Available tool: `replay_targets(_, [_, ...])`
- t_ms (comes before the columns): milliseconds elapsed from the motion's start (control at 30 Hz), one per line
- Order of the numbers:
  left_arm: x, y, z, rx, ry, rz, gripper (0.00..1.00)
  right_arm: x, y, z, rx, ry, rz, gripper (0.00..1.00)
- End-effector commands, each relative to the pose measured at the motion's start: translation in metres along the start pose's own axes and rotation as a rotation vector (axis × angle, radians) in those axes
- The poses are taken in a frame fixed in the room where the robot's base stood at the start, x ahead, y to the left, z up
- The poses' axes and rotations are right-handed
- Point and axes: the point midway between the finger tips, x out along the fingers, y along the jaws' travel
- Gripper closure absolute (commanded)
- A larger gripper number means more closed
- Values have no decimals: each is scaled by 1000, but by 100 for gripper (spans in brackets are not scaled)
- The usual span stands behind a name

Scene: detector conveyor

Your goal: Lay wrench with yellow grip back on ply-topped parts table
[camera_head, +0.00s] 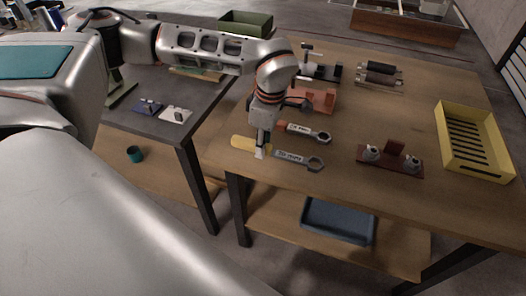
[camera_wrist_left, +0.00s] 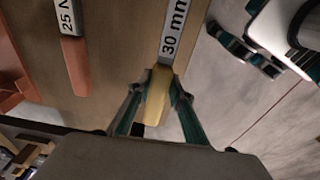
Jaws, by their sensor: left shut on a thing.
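The wrench with the yellow grip (camera_head: 241,142) is at the near left edge of the ply-topped parts table (camera_head: 345,120). Its grey shank, marked 30 mm (camera_wrist_left: 174,28), and ring head (camera_head: 315,164) point right in the head view. My left gripper (camera_head: 261,150) comes down from above and is shut on the yellow grip. In the left wrist view the yellow grip (camera_wrist_left: 157,92) sits between the two fingers. The wrench looks level and close to the tabletop; I cannot tell whether it touches. My right gripper is not in view.
A red-gripped wrench (camera_head: 304,131) lies just behind. A brown block with fittings (camera_head: 390,160) and a slotted yellow tray (camera_head: 473,142) stand to the right. Orange fixtures (camera_head: 318,98) are behind the gripper. A dark table (camera_head: 175,95) adjoins at left. A blue tray (camera_head: 338,221) is on the lower shelf.

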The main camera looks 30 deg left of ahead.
Motion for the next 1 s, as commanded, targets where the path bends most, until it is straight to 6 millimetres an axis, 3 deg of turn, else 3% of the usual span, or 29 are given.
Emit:
replay_targets(167, [26, 0, 3, 0, 1, -2, 100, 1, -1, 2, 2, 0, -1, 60])
replay_targets(967, [39, 0, 4, -1, 0, -1, 100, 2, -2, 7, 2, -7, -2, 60])
replay_targets(1000, [39, 0, 4, -1, 1, -2, 77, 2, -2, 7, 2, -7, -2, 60])
